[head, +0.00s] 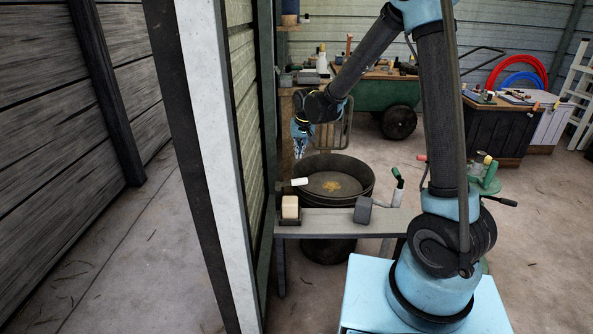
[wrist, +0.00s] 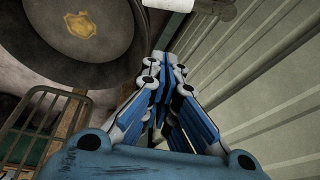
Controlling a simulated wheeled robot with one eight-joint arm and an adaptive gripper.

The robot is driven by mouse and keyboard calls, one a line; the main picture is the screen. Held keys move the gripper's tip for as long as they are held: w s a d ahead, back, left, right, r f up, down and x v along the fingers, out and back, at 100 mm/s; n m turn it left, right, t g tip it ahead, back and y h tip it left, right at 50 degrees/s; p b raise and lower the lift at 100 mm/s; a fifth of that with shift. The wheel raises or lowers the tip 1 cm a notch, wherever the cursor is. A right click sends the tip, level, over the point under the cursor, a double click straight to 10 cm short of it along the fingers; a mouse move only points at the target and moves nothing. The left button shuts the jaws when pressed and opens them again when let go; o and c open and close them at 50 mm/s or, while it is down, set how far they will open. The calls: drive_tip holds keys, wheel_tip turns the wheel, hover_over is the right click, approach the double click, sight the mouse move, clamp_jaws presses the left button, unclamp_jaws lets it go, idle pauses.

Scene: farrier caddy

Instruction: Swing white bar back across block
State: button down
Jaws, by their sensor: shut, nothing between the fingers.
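The short white bar (head: 300,181) shows in the head view at the left rim of the dark round tub, close to the corrugated wall. A pale beige block (head: 290,207) sits in a dark holder on the grey bench, just in front of the bar. My gripper (head: 299,156) points down above and behind the bar, apart from it. In the wrist view my gripper (wrist: 166,62) has its fingers together with nothing between them. A white piece (wrist: 168,4) is cut off at that view's top edge; it may be the bar. The block cannot be made out there.
The dark tub (head: 365,187) stands behind the grey bench (head: 340,222). The corrugated wall (wrist: 265,75) is close to my gripper's right in the wrist view.

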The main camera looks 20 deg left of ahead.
sight(293, 183)
wheel_tip(293, 183, down, 9)
drive_tip(key=shift+a+f+n, duration=0.15)
drive_tip(key=shift+f+n, duration=0.05)
drive_tip(key=shift+n, duration=0.2)
idle(0.8)
drive_tip(key=shift+s, duration=0.2)
drive_tip(key=shift+t+h, duration=0.3)
drive_tip(key=shift+s+d+m, duration=0.1)
drive_tip(key=shift+d+m, duration=0.1)
drive_tip(key=shift+m, duration=0.2)
